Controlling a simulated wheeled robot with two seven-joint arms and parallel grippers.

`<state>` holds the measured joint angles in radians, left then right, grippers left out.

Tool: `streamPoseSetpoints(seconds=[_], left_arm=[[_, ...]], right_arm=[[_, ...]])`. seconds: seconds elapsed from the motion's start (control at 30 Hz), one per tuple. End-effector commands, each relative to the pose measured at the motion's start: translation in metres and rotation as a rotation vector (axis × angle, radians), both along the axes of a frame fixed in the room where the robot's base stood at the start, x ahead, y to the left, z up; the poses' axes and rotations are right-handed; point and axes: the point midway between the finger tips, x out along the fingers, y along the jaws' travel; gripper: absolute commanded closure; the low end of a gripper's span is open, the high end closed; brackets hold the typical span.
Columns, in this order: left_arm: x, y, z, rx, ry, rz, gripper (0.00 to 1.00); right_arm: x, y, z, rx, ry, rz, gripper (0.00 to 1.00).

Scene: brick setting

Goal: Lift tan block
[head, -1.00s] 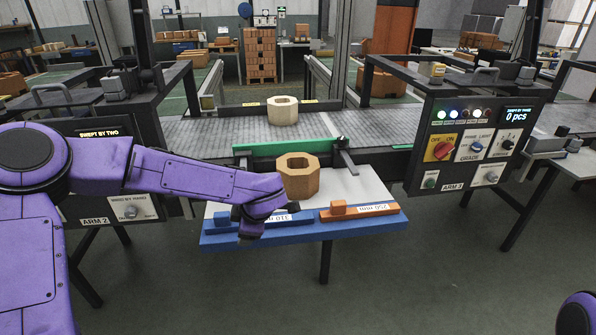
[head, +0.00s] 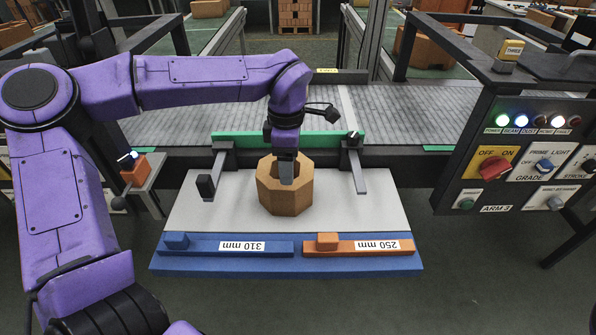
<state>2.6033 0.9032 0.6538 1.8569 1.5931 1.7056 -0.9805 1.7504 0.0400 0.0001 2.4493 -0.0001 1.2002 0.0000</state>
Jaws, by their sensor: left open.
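The tan block (head: 285,198) is an octagonal brick with a hole through its top. It stands upright on the white top of a small blue-edged table (head: 215,207). My left gripper (head: 287,178) comes down from above with its fingers at the block's hole and near rim. It is open; the fingers partly hide the hole, and I cannot tell whether they touch the block. My right gripper is not in view.
A blue 310 mm gauge (head: 200,245) and an orange 250 mm gauge (head: 385,247) lie along the table's front. A green bar (head: 240,139) and a conveyor (head: 400,115) are behind. A control panel (head: 520,165) stands at the right.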

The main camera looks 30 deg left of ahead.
Motion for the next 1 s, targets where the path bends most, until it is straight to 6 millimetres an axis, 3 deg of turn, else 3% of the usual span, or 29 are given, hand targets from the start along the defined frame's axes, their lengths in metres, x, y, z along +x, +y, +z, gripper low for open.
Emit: streamPoseSetpoints(seconds=[0.1, 0.5, 0.8, 0.87, 1.0], left_arm=[[-0.002, 0.002, -0.024, 0.000, 0.003, 0.002, 0.33], [-0.002, 0.006, -0.086, 0.001, 0.005, 0.002, 0.33], [-0.002, 0.006, -0.096, 0.001, 0.002, 0.001, 0.33], [-0.002, 0.006, -0.096, 0.001, 0.002, 0.001, 0.49], [-0.002, 0.006, -0.095, 0.001, 0.002, 0.001, 0.95]], right_arm=[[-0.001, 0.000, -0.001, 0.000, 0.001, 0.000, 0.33], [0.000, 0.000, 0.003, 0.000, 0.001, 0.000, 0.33], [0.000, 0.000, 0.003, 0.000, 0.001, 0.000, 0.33], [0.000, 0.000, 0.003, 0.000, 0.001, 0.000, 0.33], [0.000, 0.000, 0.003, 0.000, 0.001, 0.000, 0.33]])
